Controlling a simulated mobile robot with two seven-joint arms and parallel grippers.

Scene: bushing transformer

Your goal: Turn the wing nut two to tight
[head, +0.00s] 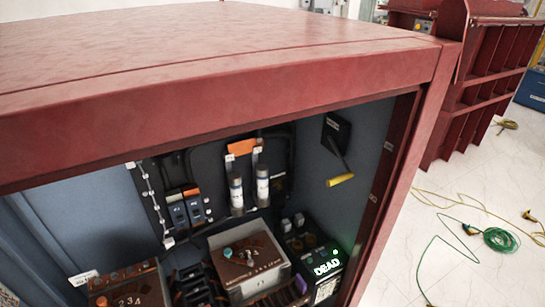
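No part that I can clearly tell as a wing nut shows in the head view. Inside the open red cabinet (200,120), a grey box with a brown top face (262,272) carries printed numbers and a small teal knob (228,252). A second brown-faced unit (130,291) with numbers and small knobs sits at the lower left, cut by the frame edge. Neither of my grippers is in view.
A lit display (327,268) reads "DEAD". Two light cylinders (262,185) stand at the back panel, beside blue switches (188,208). A yellow-handled lever (340,180) juts from the right wall. Outside, a green cable (499,240) lies on the floor.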

